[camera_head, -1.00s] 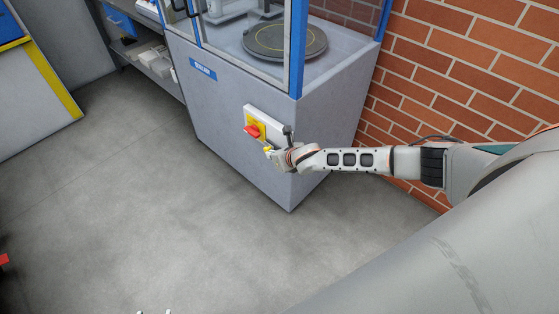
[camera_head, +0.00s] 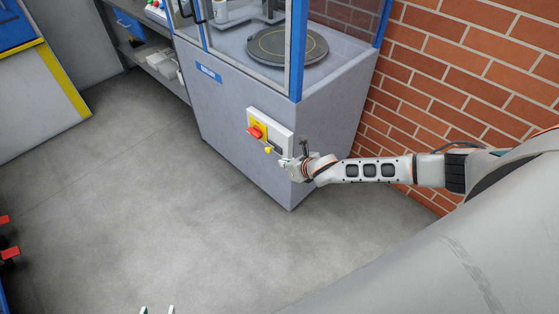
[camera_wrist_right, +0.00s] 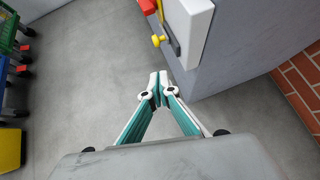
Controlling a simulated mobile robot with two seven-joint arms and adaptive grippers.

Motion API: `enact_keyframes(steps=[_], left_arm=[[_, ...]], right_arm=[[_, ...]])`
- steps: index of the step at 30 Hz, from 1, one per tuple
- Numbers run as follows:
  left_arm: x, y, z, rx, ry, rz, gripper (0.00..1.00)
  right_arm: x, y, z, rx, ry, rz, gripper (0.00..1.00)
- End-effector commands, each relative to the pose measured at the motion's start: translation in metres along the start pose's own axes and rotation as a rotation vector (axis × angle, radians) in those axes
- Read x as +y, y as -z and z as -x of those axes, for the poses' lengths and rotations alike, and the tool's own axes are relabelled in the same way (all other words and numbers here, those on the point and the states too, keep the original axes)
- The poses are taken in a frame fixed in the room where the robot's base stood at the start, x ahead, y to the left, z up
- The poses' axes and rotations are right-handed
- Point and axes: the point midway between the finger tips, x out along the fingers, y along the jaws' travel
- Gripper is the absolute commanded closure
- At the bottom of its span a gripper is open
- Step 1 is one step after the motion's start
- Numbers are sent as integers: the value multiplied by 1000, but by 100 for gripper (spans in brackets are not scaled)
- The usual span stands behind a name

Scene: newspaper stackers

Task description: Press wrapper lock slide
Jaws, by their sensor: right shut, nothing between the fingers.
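A white lock box (camera_head: 283,137) is fixed to the front of the grey wrapper cabinet (camera_head: 225,105). It carries a red switch (camera_head: 255,131) on a yellow plate and a small yellow slide knob (camera_head: 268,150) at its lower edge. The knob also shows in the right wrist view (camera_wrist_right: 157,41), beside a dark strip. My right gripper (camera_head: 284,162) is just right of and below the knob, apart from it. In the wrist view its fingertips (camera_wrist_right: 158,80) meet with nothing between them. My left gripper (camera_head: 157,310) shows only its two separated fingertips at the bottom edge.
A brick wall (camera_head: 450,70) stands close on the right, behind my right arm. A glazed blue frame and a round turntable (camera_head: 287,45) top the cabinet. A shelf (camera_head: 145,48) stands at the back left. The floor in front is clear.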

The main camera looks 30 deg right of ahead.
Motion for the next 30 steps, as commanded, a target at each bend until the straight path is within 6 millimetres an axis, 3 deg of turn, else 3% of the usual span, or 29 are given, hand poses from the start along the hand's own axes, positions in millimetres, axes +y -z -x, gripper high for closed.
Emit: enact_keyframes(steps=[3,9,27,30], left_arm=[[0,12,3,14,-2,8,60],[0,15,3,18,-2,13,60],[-2,15,4,15,0,11,60],[-2,16,4,17,1,11,60]], right_arm=[[0,-2,24,0,-1,1,100],[0,1,42,2,0,-1,100],[1,2,44,2,0,-1,100],[10,6,45,6,-15,-31,100]])
